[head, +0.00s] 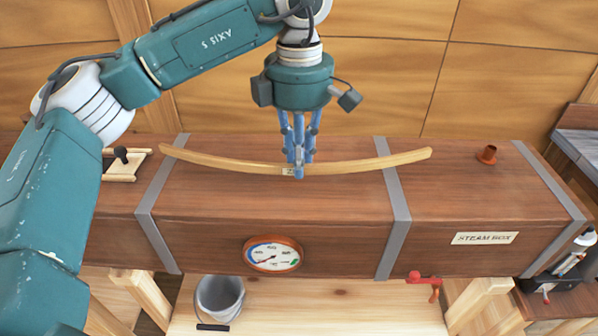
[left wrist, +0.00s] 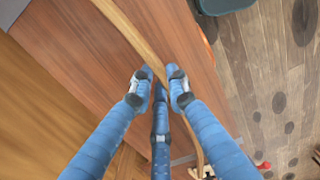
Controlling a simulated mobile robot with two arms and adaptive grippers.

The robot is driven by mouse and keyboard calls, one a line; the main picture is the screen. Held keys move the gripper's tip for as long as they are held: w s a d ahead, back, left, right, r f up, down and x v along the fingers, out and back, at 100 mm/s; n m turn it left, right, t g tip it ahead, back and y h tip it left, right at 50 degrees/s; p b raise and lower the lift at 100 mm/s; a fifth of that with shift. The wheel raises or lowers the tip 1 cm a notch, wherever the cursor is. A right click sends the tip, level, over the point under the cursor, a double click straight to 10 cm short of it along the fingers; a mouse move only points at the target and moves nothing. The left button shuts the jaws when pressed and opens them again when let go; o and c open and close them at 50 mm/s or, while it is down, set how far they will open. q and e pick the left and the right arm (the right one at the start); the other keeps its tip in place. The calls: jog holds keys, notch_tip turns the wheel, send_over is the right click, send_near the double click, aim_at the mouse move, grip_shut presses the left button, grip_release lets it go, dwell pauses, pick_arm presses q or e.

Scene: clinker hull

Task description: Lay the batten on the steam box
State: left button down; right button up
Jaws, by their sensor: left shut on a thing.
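The batten (head: 375,163) is a long, thin, curved strip of pale wood with its ends bowed up. My left gripper (head: 298,172) points down and is shut on it near its middle. The batten is over the top of the steam box (head: 460,192), roughly along its length; I cannot tell whether it touches the lid. The steam box is a long brown wooden chest with grey metal bands and a label. In the left wrist view the gripper's blue fingers (left wrist: 160,84) close around the batten (left wrist: 140,38), above the box top (left wrist: 60,65). My right gripper is not in view.
A wooden piece with a dark knob (head: 122,160) sits at left. A grey bucket (head: 219,298) stands below.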

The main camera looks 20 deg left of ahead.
aim_at(300, 188)
pick_arm(q)
notch_tip(300, 188, down, 4)
jog(key=shift+r+p, duration=0.15)
jog(key=shift+p, duration=0.4)
jog(key=shift+w+f, duration=0.1)
jog(key=shift+f, duration=0.2)
jog(key=c, duration=2.1)
grip_release()
jog(key=shift+f, duration=0.15)
jog(key=o, duration=0.4)
jog(key=shift+r, duration=0.2)
notch_tip(300, 188, up, 11)
jog(key=shift+r+b, duration=0.15)
jog(key=shift+b, duration=0.8)
jog(key=shift+r, duration=0.4)
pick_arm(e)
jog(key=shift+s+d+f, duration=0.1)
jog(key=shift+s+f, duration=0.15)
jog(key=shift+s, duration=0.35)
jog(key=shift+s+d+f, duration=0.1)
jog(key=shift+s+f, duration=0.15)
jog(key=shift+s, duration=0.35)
